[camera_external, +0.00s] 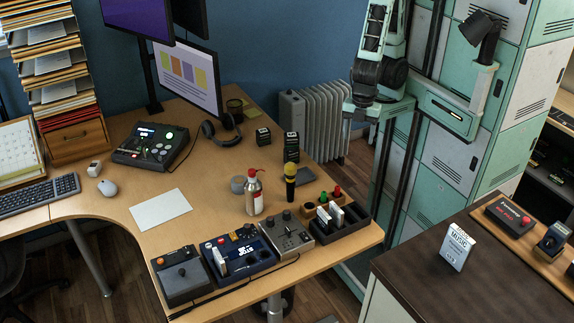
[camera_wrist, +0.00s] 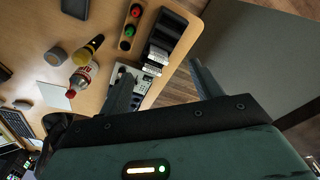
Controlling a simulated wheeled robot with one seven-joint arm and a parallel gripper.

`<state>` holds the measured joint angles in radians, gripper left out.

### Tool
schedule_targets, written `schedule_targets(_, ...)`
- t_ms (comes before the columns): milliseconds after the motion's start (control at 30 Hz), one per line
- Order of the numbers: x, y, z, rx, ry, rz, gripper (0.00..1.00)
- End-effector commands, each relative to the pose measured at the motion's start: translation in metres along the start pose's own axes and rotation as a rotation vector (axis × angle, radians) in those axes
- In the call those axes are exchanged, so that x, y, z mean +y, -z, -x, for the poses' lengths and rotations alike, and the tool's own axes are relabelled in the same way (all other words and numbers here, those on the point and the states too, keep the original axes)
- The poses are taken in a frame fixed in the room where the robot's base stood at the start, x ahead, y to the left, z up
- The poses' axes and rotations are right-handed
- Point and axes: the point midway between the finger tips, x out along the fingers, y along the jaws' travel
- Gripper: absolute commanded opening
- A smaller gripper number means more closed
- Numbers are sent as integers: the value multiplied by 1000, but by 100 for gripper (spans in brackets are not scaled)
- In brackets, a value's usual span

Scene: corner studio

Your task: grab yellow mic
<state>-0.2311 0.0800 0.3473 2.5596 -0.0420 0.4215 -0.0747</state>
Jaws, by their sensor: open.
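The yellow mic (camera_external: 290,171) has a yellow head and a dark handle. It stands upright on the wooden desk (camera_external: 230,168), just right of a red-and-white bottle (camera_external: 254,192). In the wrist view the yellow mic (camera_wrist: 93,44) shows at upper left, beside the bottle (camera_wrist: 83,74). My gripper (camera_external: 358,116) hangs above and to the right of the mic, over the desk's right side and apart from it. In the wrist view my gripper's two fingers (camera_wrist: 160,82) are spread wide with nothing between them.
Right of the mic are a small wooden tray with red and green pieces (camera_external: 328,197) and a black rack (camera_external: 342,222). Control boxes (camera_external: 238,252) line the desk's front edge. A grey round object (camera_external: 238,185) sits behind the bottle. A dark counter (camera_external: 480,275) stands at right.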

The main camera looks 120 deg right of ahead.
Motion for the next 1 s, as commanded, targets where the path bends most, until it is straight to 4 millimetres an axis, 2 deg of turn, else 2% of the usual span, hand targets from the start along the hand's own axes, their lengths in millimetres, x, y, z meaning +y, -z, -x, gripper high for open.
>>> schedule_targets(33,22,1,-25,3,1,-7,65)
schedule_targets(200,82,2,-91,80,18,30,65)
schedule_targets(300,107,-6,-128,142,50,46,65)
schedule_targets(500,133,-28,-192,323,133,57,65)
schedule_targets(633,150,-43,-213,502,137,76,65)
schedule_targets(800,161,-67,-226,770,105,59,65)
schedule_targets(900,164,-84,-224,966,51,13,65)
schedule_targets(1000,165,-103,-213,1161,-34,-59,65)
